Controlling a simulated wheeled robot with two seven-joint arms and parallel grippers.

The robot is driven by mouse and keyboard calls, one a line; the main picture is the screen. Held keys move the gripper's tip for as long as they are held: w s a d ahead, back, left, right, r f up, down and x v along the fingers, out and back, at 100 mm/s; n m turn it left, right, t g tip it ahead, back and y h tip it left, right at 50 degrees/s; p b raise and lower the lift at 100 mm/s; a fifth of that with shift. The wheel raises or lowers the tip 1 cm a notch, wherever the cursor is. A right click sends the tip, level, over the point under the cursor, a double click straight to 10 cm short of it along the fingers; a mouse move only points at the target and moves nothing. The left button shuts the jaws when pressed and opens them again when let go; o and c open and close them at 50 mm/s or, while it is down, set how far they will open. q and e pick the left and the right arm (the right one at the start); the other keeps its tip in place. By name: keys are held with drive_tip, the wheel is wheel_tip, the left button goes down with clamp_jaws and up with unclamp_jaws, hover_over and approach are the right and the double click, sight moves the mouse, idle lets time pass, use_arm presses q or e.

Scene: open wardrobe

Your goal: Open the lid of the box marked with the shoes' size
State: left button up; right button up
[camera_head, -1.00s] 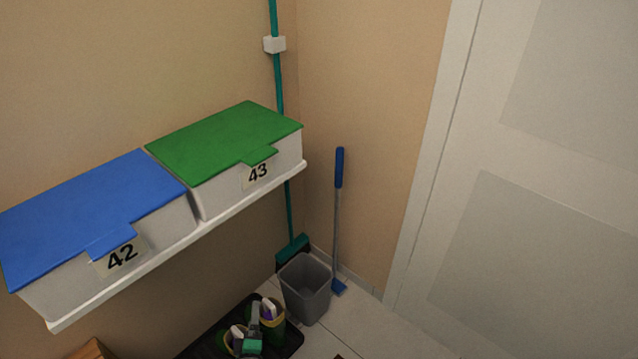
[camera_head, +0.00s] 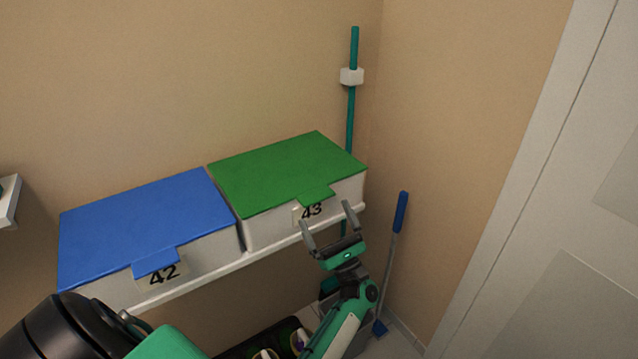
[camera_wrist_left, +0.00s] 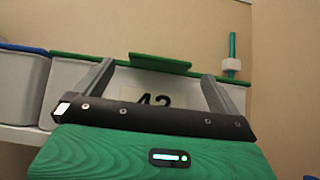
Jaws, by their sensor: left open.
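Two white boxes stand side by side on a wall shelf. The left box has a blue lid (camera_head: 150,225) and a label reading 42 (camera_head: 165,275). In the left wrist view the green lid's tab (camera_wrist_left: 160,62) shows between the spread fingers, and the label's lower part is hidden.
The white shelf edge (camera_head: 215,272) runs below the boxes. A teal broom (camera_head: 351,120) hangs in the corner and a blue-handled tool (camera_head: 398,230) leans right of my arm. A white door (camera_head: 560,250) is at right. Items on the floor are partly hidden.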

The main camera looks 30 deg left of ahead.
sight(319, 201)
use_arm(q)
drive_tip(key=p+x, duration=0.2)
drive_tip(key=x, duration=0.5)
drive_tip(key=shift+p, duration=0.4)
drive_tip(key=shift+a+r, duration=0.15)
drive_tip(key=shift+a, duration=0.1)
